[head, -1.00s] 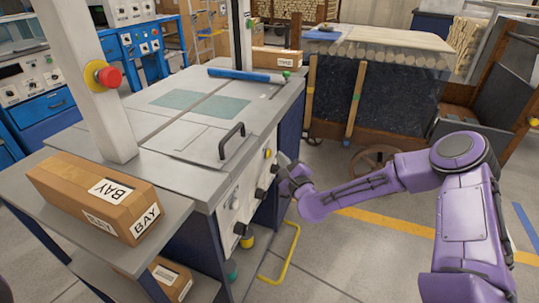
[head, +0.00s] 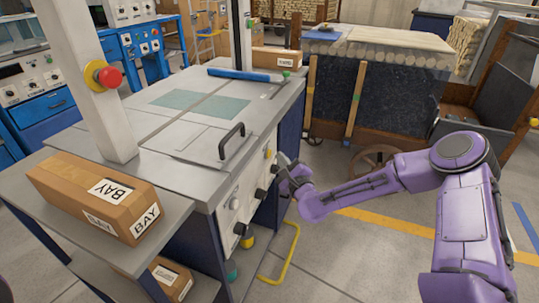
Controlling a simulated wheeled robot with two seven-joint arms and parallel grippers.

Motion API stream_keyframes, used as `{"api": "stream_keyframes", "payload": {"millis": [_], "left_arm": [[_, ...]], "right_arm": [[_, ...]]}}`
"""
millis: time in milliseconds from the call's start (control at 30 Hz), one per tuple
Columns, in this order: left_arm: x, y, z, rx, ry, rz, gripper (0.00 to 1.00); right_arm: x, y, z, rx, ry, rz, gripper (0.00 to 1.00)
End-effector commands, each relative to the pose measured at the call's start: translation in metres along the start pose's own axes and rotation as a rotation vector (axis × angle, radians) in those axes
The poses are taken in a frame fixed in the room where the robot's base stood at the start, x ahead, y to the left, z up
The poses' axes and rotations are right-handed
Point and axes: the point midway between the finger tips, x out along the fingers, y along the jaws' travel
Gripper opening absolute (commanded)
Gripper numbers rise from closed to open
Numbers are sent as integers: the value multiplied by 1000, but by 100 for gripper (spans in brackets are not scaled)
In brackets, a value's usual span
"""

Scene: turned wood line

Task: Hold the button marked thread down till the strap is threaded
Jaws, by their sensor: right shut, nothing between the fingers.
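The strapping machine's control panel (head: 228,215) is on the front side of the grey-topped machine. It carries several black knobs, a yellow button (head: 268,153) and a pale round part (head: 234,202). I cannot read any marking, so I cannot tell which one is the thread button. My right gripper (head: 283,172) is shut and empty at the panel's right end, close to a black knob. Whether it touches a button is hidden by the gripper itself. No strap shows clearly. My left gripper is not in view.
A box marked BAY (head: 95,196) lies on the side shelf at left. A red stop button (head: 109,77) is on the white post. A yellow floor rail (head: 284,255) stands below the panel. A cart of wood (head: 385,90) stands behind my right arm.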

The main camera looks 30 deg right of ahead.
Motion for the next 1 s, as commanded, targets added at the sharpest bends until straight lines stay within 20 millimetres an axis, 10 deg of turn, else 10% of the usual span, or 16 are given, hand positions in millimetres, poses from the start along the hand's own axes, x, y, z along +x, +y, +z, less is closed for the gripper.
{"api": "stream_keyframes", "payload": {"millis": [1000], "left_arm": [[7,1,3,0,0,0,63]], "right_arm": [[8,6,5,-1,0,0,0]]}}
